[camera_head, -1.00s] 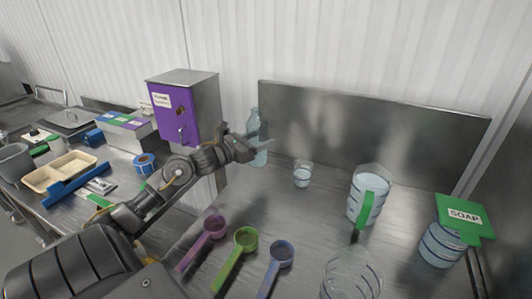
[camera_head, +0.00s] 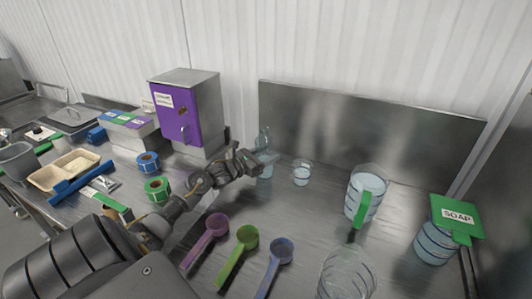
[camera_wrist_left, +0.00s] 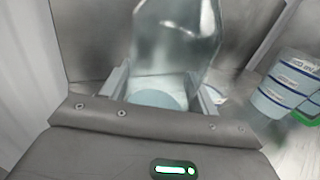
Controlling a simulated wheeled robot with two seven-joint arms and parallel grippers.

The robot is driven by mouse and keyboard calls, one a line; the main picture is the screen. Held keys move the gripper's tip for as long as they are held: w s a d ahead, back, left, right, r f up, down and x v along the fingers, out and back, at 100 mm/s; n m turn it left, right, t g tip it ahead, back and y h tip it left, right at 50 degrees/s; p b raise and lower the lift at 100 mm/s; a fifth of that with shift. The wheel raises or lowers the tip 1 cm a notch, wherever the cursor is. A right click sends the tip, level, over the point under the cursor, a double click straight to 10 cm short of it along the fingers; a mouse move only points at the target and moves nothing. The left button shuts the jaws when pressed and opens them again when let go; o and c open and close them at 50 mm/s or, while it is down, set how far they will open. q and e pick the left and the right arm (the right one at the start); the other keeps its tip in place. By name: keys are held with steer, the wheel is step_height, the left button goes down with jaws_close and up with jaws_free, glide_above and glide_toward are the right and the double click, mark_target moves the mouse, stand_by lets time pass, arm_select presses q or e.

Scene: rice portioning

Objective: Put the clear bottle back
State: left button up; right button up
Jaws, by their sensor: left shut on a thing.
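The clear bottle (camera_head: 265,146) stands near the back of the steel table, in front of the metal back panel. My left gripper (camera_head: 262,160) is shut on it from the left, and the fingers cover part of it. In the left wrist view the clear bottle (camera_wrist_left: 178,40) rises between the two fingers of the left gripper (camera_wrist_left: 162,98), and it looks slightly tilted there. I cannot tell whether its base touches the table. My right gripper is not in view.
A small clear cup (camera_head: 302,173) stands just right of the bottle. A green-handled measuring jug (camera_head: 366,190) and a soap jug (camera_head: 436,243) stand farther right. Purple (camera_head: 209,237), green (camera_head: 240,251) and blue (camera_head: 277,262) scoops lie in front. A purple-fronted dispenser (camera_head: 177,115) stands left.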

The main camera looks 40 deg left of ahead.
arm_select(q)
steer(key=shift+f, duration=0.1)
steer(key=o, duration=1.2)
steer(key=shift+r, duration=0.2)
steer(key=s+b, duration=0.1)
steer(key=s, duration=0.2)
steer(key=s+a+b, duration=0.1)
steer(key=s, duration=0.3)
steer(key=s+a+b, duration=0.1)
steer(key=s, duration=0.2)
steer(key=shift+s+f, duration=0.3)
steer(key=shift+f, duration=0.05)
steer(key=shift+s+a+r, duration=0.15)
steer(key=shift+s+a, duration=0.05)
steer(key=shift+s, duration=0.4)
